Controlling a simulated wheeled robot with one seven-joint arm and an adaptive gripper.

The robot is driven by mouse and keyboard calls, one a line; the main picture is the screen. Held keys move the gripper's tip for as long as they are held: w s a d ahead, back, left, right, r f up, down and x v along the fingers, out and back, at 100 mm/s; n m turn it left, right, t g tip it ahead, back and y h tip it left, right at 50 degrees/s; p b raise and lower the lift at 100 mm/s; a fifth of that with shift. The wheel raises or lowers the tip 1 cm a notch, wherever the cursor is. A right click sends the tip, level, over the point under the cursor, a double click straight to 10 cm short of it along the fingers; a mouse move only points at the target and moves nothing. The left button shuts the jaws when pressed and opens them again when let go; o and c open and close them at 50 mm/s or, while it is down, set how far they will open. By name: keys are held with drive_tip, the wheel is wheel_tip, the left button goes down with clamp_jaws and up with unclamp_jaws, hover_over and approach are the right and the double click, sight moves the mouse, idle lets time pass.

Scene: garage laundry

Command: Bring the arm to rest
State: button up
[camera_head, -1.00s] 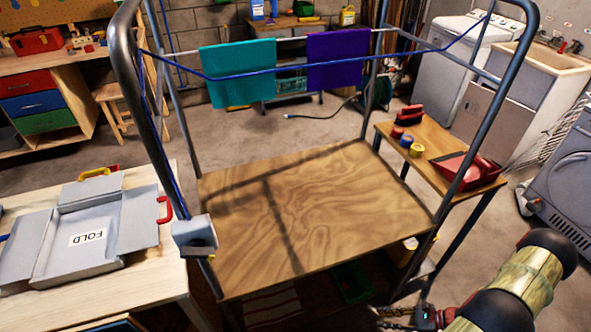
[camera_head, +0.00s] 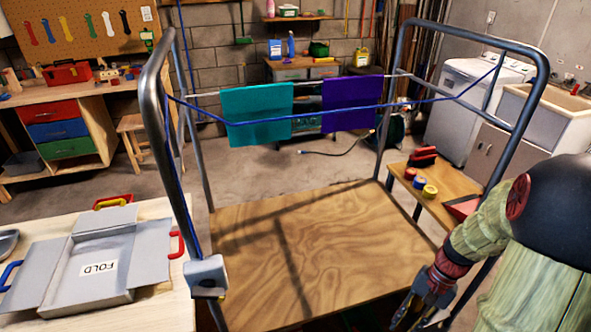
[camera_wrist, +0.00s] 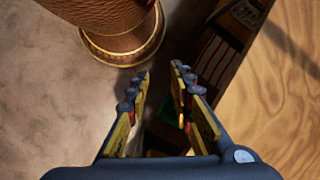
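My gripper (camera_head: 428,306) shows at the lower right of the head view, at the front right corner of the wooden cart, with my arm bent above it. In the wrist view my gripper (camera_wrist: 160,90) points down with its two fingers spread apart and nothing between them. Below it are the floor and the edge of the cart's wooden top (camera_wrist: 295,80). In the head view the cart's wooden top (camera_head: 345,240) is bare.
The cart's metal frame (camera_head: 515,120) rises close to my arm. A teal towel (camera_head: 257,115) and a purple towel (camera_head: 351,104) hang on its rail. A side shelf (camera_head: 450,180) holds tape rolls. A folding board (camera_head: 90,262) lies on the left table. A brown ribbed object (camera_wrist: 115,25) is near my gripper.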

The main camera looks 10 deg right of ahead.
drive_tip(key=s+a+r+n+t+h+p, duration=0.1)
drive_tip(key=a+r+n+t+h, duration=0.1)
drive_tip(key=a+r+n, duration=0.3)
drive_tip(key=s+a+r+n+t+h, duration=0.1)
drive_tip(key=a+r+n+t, duration=0.4)
drive_tip(key=a+r, duration=0.8)
wheel_tip(320, 180, up, 8)
drive_tip(key=shift+r+h+p, duration=0.15)
drive_tip(key=shift+h+p, duration=0.2)
drive_tip(key=shift+h, duration=0.25)
drive_tip(key=shift+a, duration=0.1)
